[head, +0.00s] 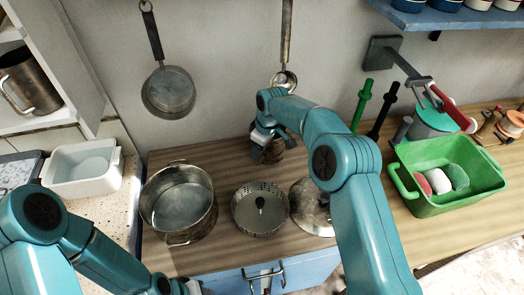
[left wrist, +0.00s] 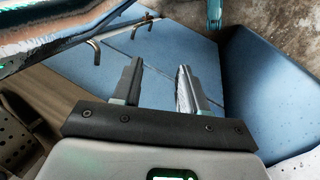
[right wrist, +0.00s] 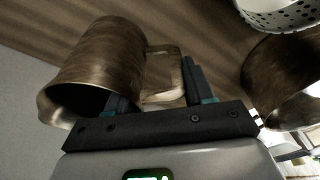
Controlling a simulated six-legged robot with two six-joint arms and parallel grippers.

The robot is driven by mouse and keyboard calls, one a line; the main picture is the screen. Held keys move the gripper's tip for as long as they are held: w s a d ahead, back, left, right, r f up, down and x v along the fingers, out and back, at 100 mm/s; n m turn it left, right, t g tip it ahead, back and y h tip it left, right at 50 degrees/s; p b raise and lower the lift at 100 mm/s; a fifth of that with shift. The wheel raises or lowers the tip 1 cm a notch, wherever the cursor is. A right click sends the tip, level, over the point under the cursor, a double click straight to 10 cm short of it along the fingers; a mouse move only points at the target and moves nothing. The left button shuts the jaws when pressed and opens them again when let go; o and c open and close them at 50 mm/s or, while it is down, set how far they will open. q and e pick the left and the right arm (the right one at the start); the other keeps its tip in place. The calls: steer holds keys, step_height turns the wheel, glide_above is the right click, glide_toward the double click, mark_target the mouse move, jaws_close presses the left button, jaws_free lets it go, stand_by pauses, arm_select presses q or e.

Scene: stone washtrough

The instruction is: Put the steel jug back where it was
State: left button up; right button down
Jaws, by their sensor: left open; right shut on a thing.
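A brownish steel jug (right wrist: 100,65) fills the left of the right wrist view, its open mouth toward the lower left. My right gripper (right wrist: 155,95) is shut on its handle. In the head view the right gripper (head: 268,136) is behind the colander near the wall, and the jug (head: 271,152) shows only partly beneath it; I cannot tell whether it touches the counter. A similar steel jug (head: 30,82) with a handle stands on the left shelf. My left gripper (left wrist: 160,88) is open and empty, in front of the blue cabinet (left wrist: 215,65).
A large steel pot (head: 180,203), a colander (head: 260,208) and a lid (head: 312,206) crowd the wooden counter's front. A green tub (head: 447,178) and a red-handled device (head: 435,115) stand right. A white basin (head: 83,168) is left. A pan (head: 168,92) and a ladle (head: 285,78) hang behind.

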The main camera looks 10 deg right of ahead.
step_height(320, 180, down, 2)
steer(key=shift+f, duration=0.1)
steer(key=shift+c, duration=2.1)
jaws_free()
step_height(320, 180, up, 12)
steer(key=s+d+b, duration=0.1)
steer(key=shift+s+d, duration=0.2)
